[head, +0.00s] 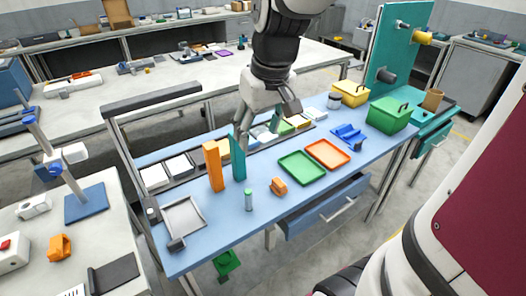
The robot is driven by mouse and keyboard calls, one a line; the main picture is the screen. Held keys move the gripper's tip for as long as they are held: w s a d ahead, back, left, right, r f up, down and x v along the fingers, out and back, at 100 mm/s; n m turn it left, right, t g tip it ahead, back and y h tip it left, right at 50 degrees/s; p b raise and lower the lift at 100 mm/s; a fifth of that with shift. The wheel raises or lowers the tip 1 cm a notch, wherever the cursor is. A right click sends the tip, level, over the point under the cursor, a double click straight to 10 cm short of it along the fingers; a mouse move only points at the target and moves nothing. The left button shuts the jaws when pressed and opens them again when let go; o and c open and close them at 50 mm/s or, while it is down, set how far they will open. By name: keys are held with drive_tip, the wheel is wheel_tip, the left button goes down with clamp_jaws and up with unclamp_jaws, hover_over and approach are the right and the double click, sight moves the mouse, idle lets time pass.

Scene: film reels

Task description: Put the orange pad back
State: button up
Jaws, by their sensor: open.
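My gripper (257,128) is open above the middle of the blue bench (235,217), with its fingers pointing down. I cannot tell which orange thing is the pad. A tall orange block (213,167) stands upright left of my gripper, beside a tall teal block (239,160). A small orange piece (278,187) lies on the bench in front of my gripper. A shallow orange tray (328,153) lies to the right, beside a green tray (302,167). I see nothing held between the fingers, though part of that space is small and unclear.
A row of dark bins (143,188) with pale contents runs along the back of the bench. A small green-capped cylinder (248,201) stands near the front. A grey tray (184,219) is at left. Blue holder (348,136) and green box (388,114) are at right.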

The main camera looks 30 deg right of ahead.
drive_tip(key=s+a+r+t, duration=0.1)
drive_tip(key=s+a+r, duration=0.1)
drive_tip(key=s, duration=0.5)
drive_tip(key=s+a+r+t, duration=0.1)
drive_tip(key=s+a+r, duration=0.1)
drive_tip(key=s, duration=0.5)
drive_tip(key=shift+a+r, duration=0.3)
drive_tip(key=shift+a, duration=0.6)
